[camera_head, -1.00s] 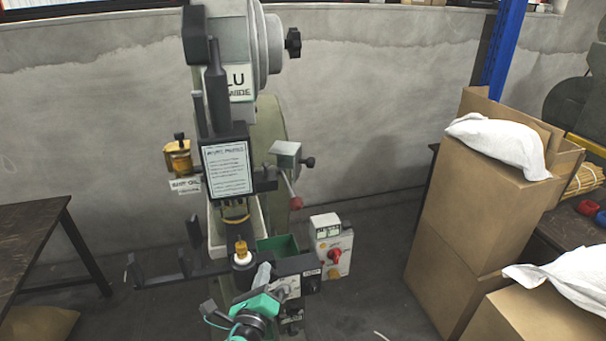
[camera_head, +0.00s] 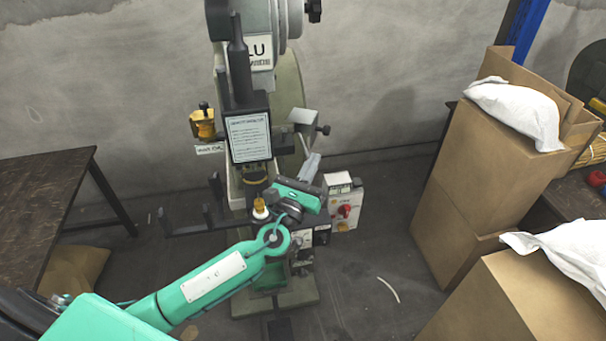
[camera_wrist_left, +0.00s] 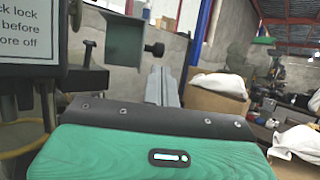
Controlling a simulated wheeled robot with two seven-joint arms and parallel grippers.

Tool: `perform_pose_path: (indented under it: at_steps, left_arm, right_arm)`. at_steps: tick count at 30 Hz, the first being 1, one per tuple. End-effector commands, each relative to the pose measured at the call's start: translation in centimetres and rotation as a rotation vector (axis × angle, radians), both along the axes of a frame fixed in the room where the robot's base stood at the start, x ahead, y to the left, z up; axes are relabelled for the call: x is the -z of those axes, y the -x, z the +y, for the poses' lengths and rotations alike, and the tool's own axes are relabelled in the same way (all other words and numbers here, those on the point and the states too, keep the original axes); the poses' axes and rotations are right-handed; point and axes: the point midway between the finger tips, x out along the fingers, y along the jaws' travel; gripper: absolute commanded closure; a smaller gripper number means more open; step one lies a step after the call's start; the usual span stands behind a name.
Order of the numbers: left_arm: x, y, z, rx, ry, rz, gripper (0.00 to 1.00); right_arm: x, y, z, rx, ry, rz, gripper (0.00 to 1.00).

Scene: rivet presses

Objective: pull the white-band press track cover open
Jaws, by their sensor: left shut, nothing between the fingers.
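The rivet press (camera_head: 262,90) stands upright in the middle of the head view, with a placard (camera_head: 248,137) on its front. A grey block with a black knob (camera_head: 304,118) sticks out on its right side; the same block (camera_wrist_left: 125,38) is large in the left wrist view. I cannot tell which part is the track cover, or make out a white band. My left gripper (camera_head: 313,160) is shut and empty, pointing up just below and right of the block. In the wrist view its fingers (camera_wrist_left: 162,86) are together, right of the block and apart from the placard. My right gripper is out of view.
A control box with a red knob (camera_head: 343,205) stands right of the press. An amber oil cup (camera_head: 203,124) and a dark bracket (camera_head: 190,224) are on its left. Cardboard boxes (camera_head: 470,190) fill the right side; a dark table (camera_head: 40,200) is at left.

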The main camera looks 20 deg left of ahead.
Motion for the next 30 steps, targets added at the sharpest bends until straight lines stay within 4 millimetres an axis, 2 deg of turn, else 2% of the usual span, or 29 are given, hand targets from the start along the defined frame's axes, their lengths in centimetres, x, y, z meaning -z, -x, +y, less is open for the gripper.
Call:
perform_pose_path:
  at_steps: [1, 4, 10, 30]
  left_arm:
    - [-0.9, -1.0, -0.1, -0.001, 0.0, -0.002, 1.0]
    - [-1.5, -2.6, -0.2, -0.002, -0.001, 0.0, 1.0]
    - [-2.0, -4.6, -0.3, -0.001, 0.001, 0.002, 1.0]
    - [-2.1, -5.4, -0.6, -0.028, 0.003, 0.002, 1.0]
  right_arm:
    - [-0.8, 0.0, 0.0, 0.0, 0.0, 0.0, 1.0]
    - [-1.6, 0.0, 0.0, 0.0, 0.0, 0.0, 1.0]
    - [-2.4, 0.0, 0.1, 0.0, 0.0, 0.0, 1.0]
    - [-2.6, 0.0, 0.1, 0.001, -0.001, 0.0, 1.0]
